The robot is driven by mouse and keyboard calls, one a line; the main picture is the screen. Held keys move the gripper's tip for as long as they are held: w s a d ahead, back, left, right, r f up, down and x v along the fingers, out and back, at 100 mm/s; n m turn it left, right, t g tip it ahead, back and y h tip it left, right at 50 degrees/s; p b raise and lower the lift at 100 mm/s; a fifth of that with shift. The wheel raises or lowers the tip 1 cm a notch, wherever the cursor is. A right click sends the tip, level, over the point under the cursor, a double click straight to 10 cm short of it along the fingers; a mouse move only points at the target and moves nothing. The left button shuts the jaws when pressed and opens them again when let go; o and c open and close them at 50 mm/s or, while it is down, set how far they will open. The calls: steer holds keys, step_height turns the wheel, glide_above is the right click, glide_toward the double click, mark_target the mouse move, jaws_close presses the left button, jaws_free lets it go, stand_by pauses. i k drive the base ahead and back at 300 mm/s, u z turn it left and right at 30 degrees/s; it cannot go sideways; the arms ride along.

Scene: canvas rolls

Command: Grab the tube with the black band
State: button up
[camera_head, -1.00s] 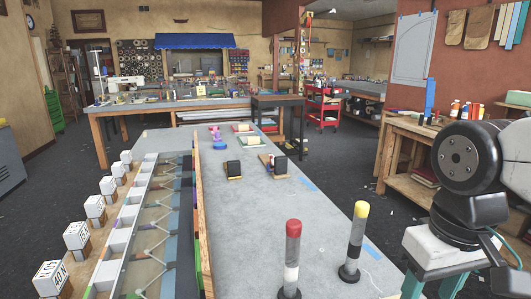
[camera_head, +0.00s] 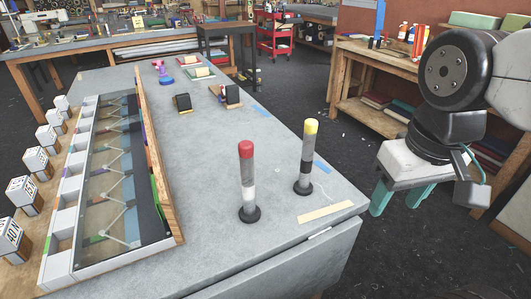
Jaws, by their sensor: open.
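Two upright tubes stand on the near part of the grey table (camera_head: 215,215). The yellow-topped tube (camera_head: 308,137) is grey with a dark band around its middle and stands on a round black base. The red-topped tube (camera_head: 247,163) is left of it and a little nearer, with a white band low on its grey body and a black base. My gripper (camera_head: 399,196) is at the right, beyond the table's right edge, pointing down. Its teal fingers are apart with nothing between them, and it touches neither tube.
A long divided tray (camera_head: 162,205) runs along the table's left side, with white lettered blocks (camera_head: 22,193) beside it. Small dark blocks (camera_head: 182,102) stand farther back. A pale strip (camera_head: 326,212) lies near the front right corner. A wooden workbench (camera_head: 350,95) stands behind my arm.

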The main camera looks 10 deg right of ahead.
mark_target(303, 187)
steer(key=z, duration=0.75)
steer(key=k, duration=0.4)
steer(key=z, duration=0.35)
